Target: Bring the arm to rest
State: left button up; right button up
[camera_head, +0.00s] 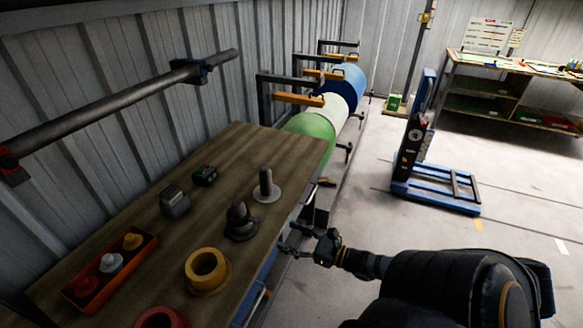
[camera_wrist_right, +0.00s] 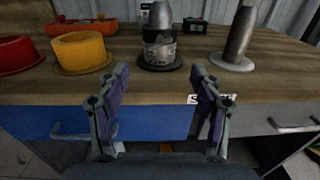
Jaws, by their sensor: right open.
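My right arm comes in from the lower right in the head view. Its gripper (camera_head: 292,240) is beside the bench's right edge, apart from the things on the bench. In the right wrist view the gripper (camera_wrist_right: 160,82) has its two fingers spread with nothing between them. The fingers face the front of the wooden bench (camera_wrist_right: 150,90), with its blue and grey drawers below. My left gripper is in neither view.
The bench (camera_head: 110,220) holds a yellow ring (camera_head: 206,269), a dark stepped piece (camera_head: 240,222), a grey post on a disc (camera_head: 266,188) and an orange tray (camera_head: 148,252). A blue lifter (camera_head: 432,196) stands on open floor to the right.

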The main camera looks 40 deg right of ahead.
dwell(0.4)
jog(key=s+d+f+m+g+h, duration=0.2)
jog(key=s+d+f+m+h, duration=0.1)
jog(key=f+m, duration=0.4)
jog(key=s+d+f+m+g+h, duration=0.25)
jog(key=f+m, duration=0.35)
jog(key=f, duration=0.4)
jog(key=s+d+f+m+g+h, duration=0.1)
jog(key=s+d+f+m+h, duration=0.2)
jog(key=f+m, duration=0.4)
jog(key=s+a+f+m+g, duration=0.3)
jog(key=s+f+m+g, duration=0.2)
jog(key=s+f+m, duration=0.55)
jog(key=s+a+f+m+g+y, duration=0.1)
jog(key=s+a+f+m+g, duration=0.4)
jog(key=s+a+f+m, duration=0.4)
jog(key=s+a+f, duration=0.1)
jog(key=s+a, duration=0.1)
jog(key=a, duration=0.2)
jog(key=shift+s+f, duration=0.4)
jog(key=shift+a+y, duration=0.1)
jog(key=shift+y, duration=0.15)
